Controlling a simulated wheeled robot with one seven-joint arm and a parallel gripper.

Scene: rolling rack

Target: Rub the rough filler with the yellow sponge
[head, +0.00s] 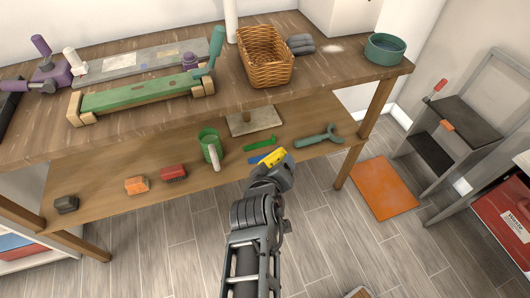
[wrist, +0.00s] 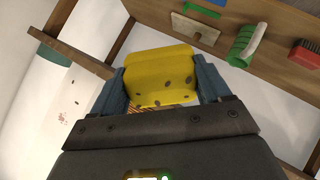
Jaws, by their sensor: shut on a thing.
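My gripper (wrist: 162,88) is shut on the yellow sponge (wrist: 160,72), a block with dark pores held between its two blue fingers. In the head view the sponge (head: 273,157) shows at the end of my arm, over the front of the lower shelf. The sponge is well apart from this patch.
On the worktop (head: 160,128) stand a wicker basket (head: 265,58), a teal bowl (head: 385,50) and a green clamped board (head: 135,95). An orange mat (head: 383,188) lies right.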

